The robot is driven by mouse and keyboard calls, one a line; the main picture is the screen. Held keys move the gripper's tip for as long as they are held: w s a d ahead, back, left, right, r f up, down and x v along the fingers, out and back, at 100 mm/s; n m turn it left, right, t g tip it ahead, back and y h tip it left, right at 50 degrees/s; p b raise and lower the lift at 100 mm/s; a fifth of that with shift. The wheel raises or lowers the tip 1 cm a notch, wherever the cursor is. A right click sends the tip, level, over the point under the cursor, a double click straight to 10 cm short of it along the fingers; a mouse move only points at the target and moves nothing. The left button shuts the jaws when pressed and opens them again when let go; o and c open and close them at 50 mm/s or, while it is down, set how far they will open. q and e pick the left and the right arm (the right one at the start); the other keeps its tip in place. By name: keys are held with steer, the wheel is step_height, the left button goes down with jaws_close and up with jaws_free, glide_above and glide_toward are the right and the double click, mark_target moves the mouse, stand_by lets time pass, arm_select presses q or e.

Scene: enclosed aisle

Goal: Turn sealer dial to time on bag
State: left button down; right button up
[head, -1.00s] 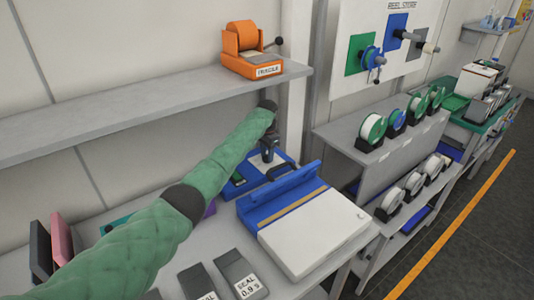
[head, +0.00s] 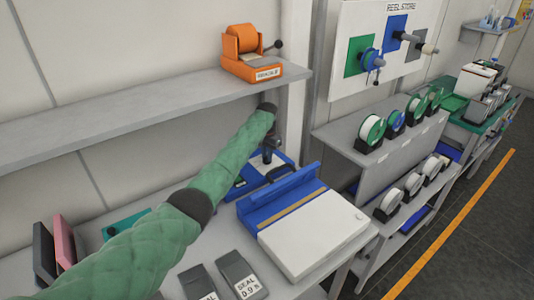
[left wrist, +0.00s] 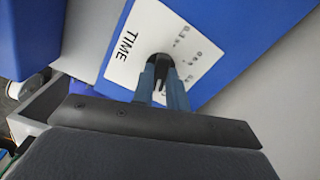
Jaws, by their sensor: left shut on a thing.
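The sealer (head: 318,235) stands on the bench, with a white front and a blue back bar. Behind it is a blue panel unit (head: 247,186), mostly hidden by my arm. In the left wrist view a white plate marked TIME (left wrist: 125,68) lies on this blue unit, with small scale marks. The dark dial (left wrist: 162,60) sits on the plate, partly covered by the fingers. My left gripper (left wrist: 160,80) is shut on the dial; it also shows in the head view (head: 270,154). A grey bag (head: 241,272) reads SEAL 0.9 s. My right gripper is not in view.
A second grey bag (head: 197,284) lies beside the first. A shelf (head: 150,101) with an orange tape dispenser (head: 250,58) overhangs the bench. Pink and dark upright items (head: 55,247) stand at left. A rack with several reels (head: 372,130) is at right.

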arm_select(q)
steer(key=n+p, duration=0.1)
steer(key=n, duration=0.2)
steer(key=shift+r, duration=0.15)
steer(key=shift+n+p, duration=0.3)
steer(key=shift+n, duration=0.6)
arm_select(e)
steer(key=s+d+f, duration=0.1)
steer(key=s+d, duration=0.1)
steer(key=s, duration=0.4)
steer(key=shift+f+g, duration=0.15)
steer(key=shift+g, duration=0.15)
